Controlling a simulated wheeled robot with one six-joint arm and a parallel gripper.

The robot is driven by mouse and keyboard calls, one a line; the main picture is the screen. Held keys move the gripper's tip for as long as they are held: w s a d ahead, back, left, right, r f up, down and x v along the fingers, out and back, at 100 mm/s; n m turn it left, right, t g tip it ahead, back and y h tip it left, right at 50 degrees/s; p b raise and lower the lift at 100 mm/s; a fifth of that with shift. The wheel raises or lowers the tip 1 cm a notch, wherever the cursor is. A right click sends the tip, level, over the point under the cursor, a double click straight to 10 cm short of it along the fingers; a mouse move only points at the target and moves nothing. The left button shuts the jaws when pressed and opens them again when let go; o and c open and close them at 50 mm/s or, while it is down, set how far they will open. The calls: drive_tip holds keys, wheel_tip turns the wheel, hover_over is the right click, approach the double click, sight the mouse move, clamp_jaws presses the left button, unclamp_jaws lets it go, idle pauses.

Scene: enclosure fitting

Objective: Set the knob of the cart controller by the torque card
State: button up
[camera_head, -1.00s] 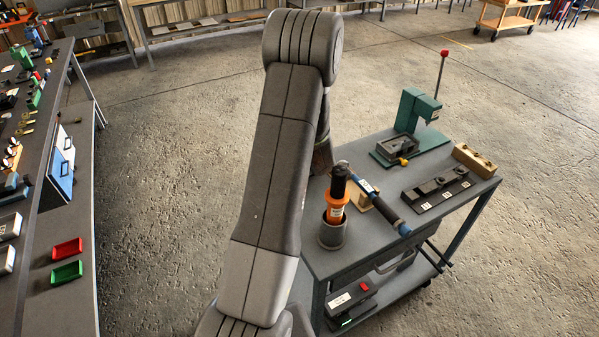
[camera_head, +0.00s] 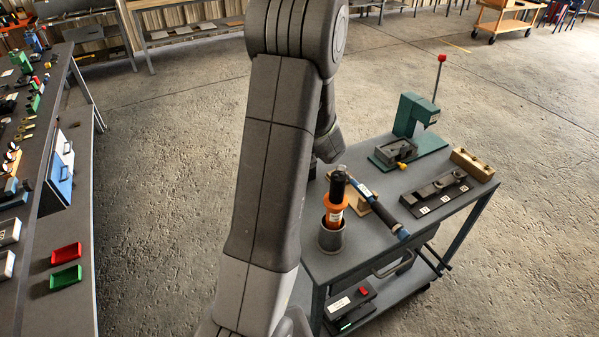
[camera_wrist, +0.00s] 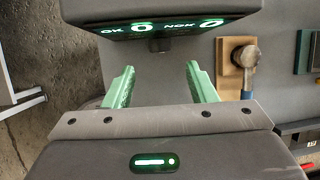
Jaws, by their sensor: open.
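The cart controller (camera_wrist: 165,20) appears at the top of the wrist view as a dark box with a lit green display reading OK 0 and NOK 0. A small dark knob-like part (camera_wrist: 160,45) sticks out below the display, at its middle. My gripper (camera_wrist: 160,70) is open, with its two green fingers apart on either side of that part and short of it in the picture. Nothing is between the fingers. The knob's setting cannot be read. I cannot make out a torque card. In the head view my arm hides the controller.
A boxed device (camera_head: 350,305) sits on the lower shelf.

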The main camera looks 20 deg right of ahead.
drive_tip(key=shift+v, duration=2.65)
drive_tip(key=shift+w, duration=0.1)
drive_tip(key=w+d+r+m+t+h+b, duration=0.2)
drive_tip(key=w+d+r+m+t, duration=0.15)
drive_tip(key=w+r+m, duration=0.2)
drive_tip(key=s+d+r+m+h+b, duration=0.1)
drive_tip(key=d+r+m+h+b, duration=0.3)
drive_tip(key=d+m, duration=0.85)
drive_tip(key=s+a+f+m+g+b, duration=0.1)
drive_tip(key=s+a+f+m+g, duration=0.3)
drive_tip(key=m, duration=0.8)
drive_tip(key=a+f+m+y+b, duration=0.2)
drive_tip(key=a+f+m+y, duration=0.4)
drive_tip(key=a, duration=0.6)
drive_tip(key=shift+t, duration=0.25)
drive_tip(key=x, duration=0.4)
drive_tip(key=p+x, duration=0.1)
drive_tip(key=x, duration=0.3)
drive_tip(key=p+x, duration=0.1)
drive_tip(key=x, duration=0.4)
drive_tip(key=shift+s, duration=0.3)
